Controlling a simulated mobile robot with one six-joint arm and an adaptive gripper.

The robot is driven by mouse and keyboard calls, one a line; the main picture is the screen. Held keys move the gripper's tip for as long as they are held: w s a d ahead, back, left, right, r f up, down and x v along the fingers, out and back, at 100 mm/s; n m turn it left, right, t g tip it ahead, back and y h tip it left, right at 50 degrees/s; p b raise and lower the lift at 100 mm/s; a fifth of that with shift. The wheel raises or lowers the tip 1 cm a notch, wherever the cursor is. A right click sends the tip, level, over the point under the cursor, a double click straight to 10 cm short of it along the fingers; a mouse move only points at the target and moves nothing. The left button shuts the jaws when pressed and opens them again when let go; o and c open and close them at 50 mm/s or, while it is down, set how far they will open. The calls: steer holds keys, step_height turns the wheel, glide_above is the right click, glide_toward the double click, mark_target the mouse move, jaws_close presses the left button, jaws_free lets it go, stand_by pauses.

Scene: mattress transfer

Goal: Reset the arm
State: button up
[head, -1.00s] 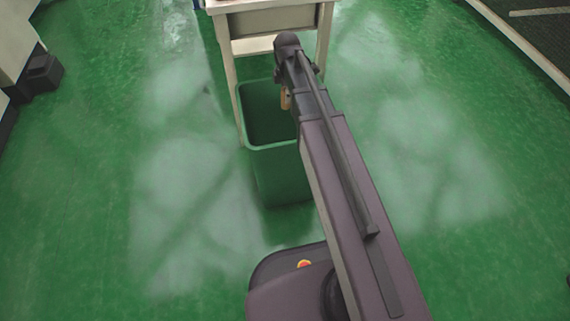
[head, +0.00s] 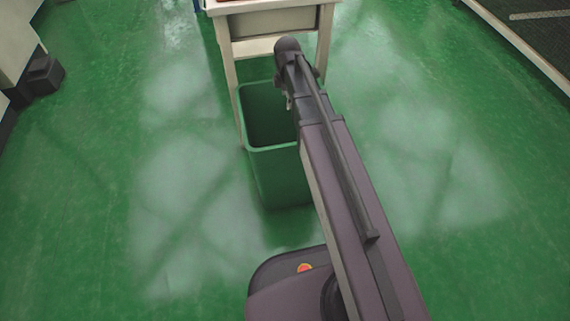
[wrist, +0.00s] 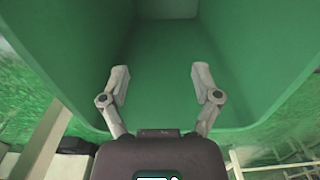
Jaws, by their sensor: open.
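My gripper (wrist: 160,72) is open in the wrist view, its two grey fingers spread wide with nothing between them. It points into a green bin (wrist: 255,60), whose inner walls and floor fill most of that view. In the head view my arm reaches forward, and the gripper (head: 289,103) is small and partly hidden by the arm at the bin's opening. The bin (head: 278,180) stands upright on the floor, its right side hidden by my arm. A pale patch shows at the wrist view's top edge; I cannot tell what it is.
A pale table (head: 325,45) stands directly behind the bin, close to my arm's end. A dark box-like object (head: 43,75) sits on the floor at far left. The green floor (head: 450,150) is clear on both sides.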

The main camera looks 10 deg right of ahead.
stand_by(0.8)
steer(key=s+m, duration=0.5)
steer(key=m, duration=0.1)
steer(key=s+m, duration=0.5)
steer(key=m, duration=0.1)
steer(key=s+m, duration=0.6)
steer(key=shift+s+a+r+p, duration=0.1)
steer(key=shift+a+r+p, duration=0.15)
steer(key=shift+r+p, duration=0.1)
step_height(320, 180, up, 3)
steer(key=p, duration=0.2)
steer(key=shift+f+p, duration=0.1)
steer(key=shift+p, duration=0.3)
step_height(320, 180, up, 35)
steer(key=p, duration=3.5)
